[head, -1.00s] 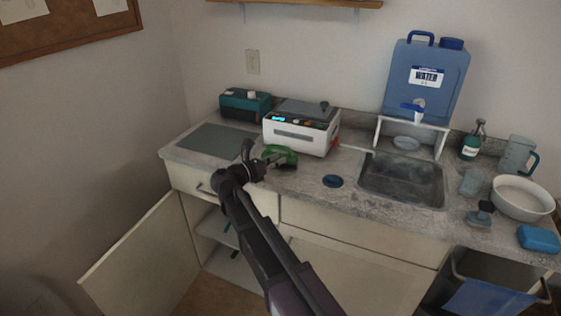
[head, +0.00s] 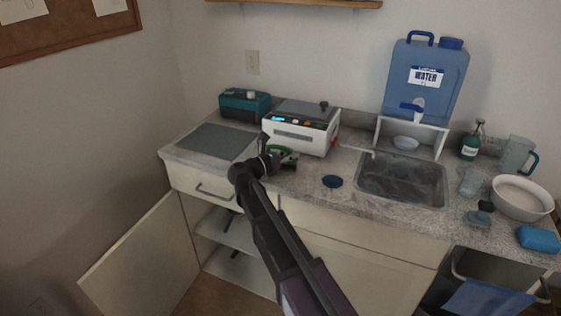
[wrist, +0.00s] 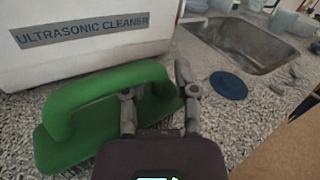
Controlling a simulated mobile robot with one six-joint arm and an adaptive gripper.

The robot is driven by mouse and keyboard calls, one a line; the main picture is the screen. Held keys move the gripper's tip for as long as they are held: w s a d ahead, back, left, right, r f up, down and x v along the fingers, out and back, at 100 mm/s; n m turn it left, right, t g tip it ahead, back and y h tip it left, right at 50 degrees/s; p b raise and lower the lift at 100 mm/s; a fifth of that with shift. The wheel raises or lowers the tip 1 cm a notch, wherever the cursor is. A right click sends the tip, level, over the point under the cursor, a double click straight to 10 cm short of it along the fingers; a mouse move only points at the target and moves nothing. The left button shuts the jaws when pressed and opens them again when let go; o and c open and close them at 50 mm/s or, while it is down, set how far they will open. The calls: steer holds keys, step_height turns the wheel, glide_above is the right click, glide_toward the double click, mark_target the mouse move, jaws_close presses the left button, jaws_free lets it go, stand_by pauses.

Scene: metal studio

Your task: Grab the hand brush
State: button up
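The hand brush is green, with an arched handle over a flat base; it rests on the speckled counter in front of the white ultrasonic cleaner, seen in the head view (head: 286,155) and the wrist view (wrist: 110,85). My gripper (wrist: 160,100) is at the right end of the brush. Its fingers are spread, one at the handle opening and one just beyond the right end, with that end of the handle between them. I cannot tell whether either finger touches it. In the head view, my gripper (head: 268,150) partly hides the brush.
The ultrasonic cleaner (head: 300,130) stands close behind the brush. A dark blue disc (head: 332,181) and the sink (head: 403,180) lie to the right. A grey mat (head: 213,141) lies to the left. A cabinet door (head: 135,255) hangs open below.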

stand_by(0.3)
jaws_close()
steer(key=shift+r, duration=0.2)
step_height(320, 180, up, 4)
steer(key=p, duration=0.4)
steer(key=shift+f, duration=0.15)
steer(key=s+d+p, duration=0.1)
steer(key=s+d, duration=0.2)
steer(key=s, duration=1.2)
steer(key=shift+s+d+r, duration=0.2)
steer(key=shift+s+r, duration=0.15)
steer(key=shift+r, duration=0.1)
